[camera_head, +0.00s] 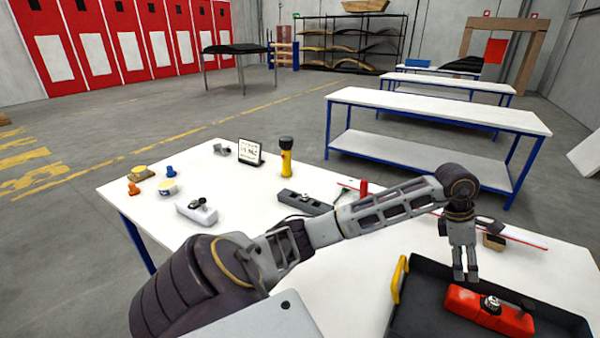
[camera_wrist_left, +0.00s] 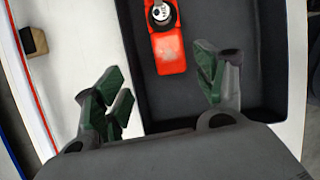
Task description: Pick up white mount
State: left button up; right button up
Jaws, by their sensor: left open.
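The white mount (camera_head: 196,211), a pale block with a dark and metallic fitting on top, lies on the left part of the white table. My left gripper (camera_head: 466,277) hangs pointing down on the right side, over the black tray and far from the white mount. In the left wrist view its green-padded fingers (camera_wrist_left: 160,75) are apart with nothing between them. The white mount is not in that view. My right gripper is not in view.
The black tray (camera_head: 413,313) holds a red mount (camera_head: 490,309). A grey mount (camera_head: 304,201) lies mid-table, behind my left arm. A yellow flashlight (camera_head: 286,158), a small display (camera_head: 249,151) and small orange, blue and yellow parts stand at the back and left.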

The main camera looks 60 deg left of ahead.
aim_at(208, 218)
jog(key=u, duration=2.9)
